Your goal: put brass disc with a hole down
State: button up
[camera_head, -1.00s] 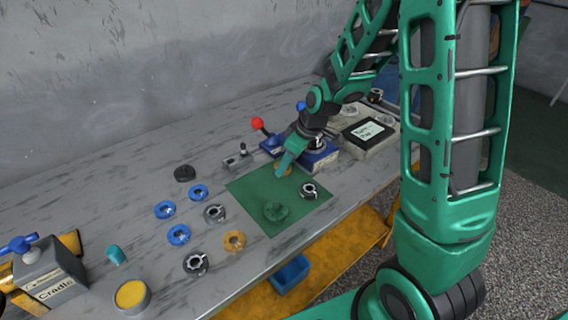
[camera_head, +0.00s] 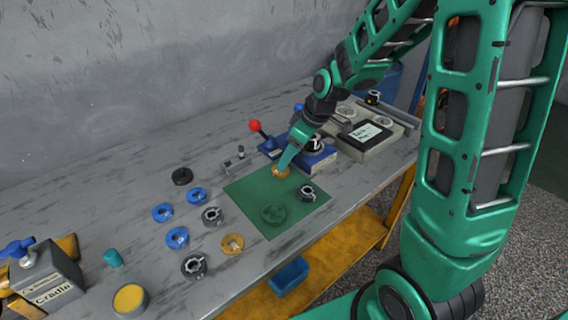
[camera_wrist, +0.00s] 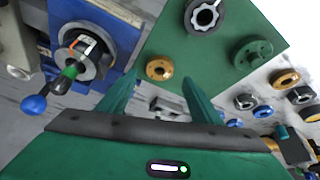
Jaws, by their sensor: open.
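The brass disc with a hole (camera_head: 281,172) lies on the green mat (camera_head: 250,198), near the mat's far right part. In the wrist view the brass disc (camera_wrist: 159,67) lies flat on the mat, its hole showing, beyond my fingertips and apart from them. My gripper (camera_head: 287,160) is just above the disc in the head view. In the wrist view my gripper (camera_wrist: 160,88) has its two green fingers spread with nothing between them.
On the mat are a dark ring part (camera_head: 308,193) and a green disc (camera_head: 273,214). A blue fixture with a red-knobbed lever (camera_head: 255,125) stands behind the mat. Several blue, dark and brass rings lie to the left, including another brass ring (camera_head: 232,244).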

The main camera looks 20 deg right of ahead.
jog(key=v, duration=0.6)
jog(key=shift+r, duration=0.35)
jog(key=s+d+m+g+h, duration=0.1)
jog(key=s+d+m, duration=0.3)
jog(key=s, duration=0.5)
jog(key=s+d+r+m+g+h, duration=0.1)
jog(key=s+d+m, duration=0.3)
jog(key=s, duration=0.6)
jog(key=s+d+r+m+g, duration=0.1)
jog(key=s+d+m, duration=0.4)
jog(key=s, duration=0.4)
jog(key=shift+s+m+g+h, duration=0.3)
jog(key=shift+m+h, duration=0.1)
jog(key=shift+m, duration=0.4)
jog(key=shift+w+f, duration=0.2)
jog(key=shift+w, duration=0.5)
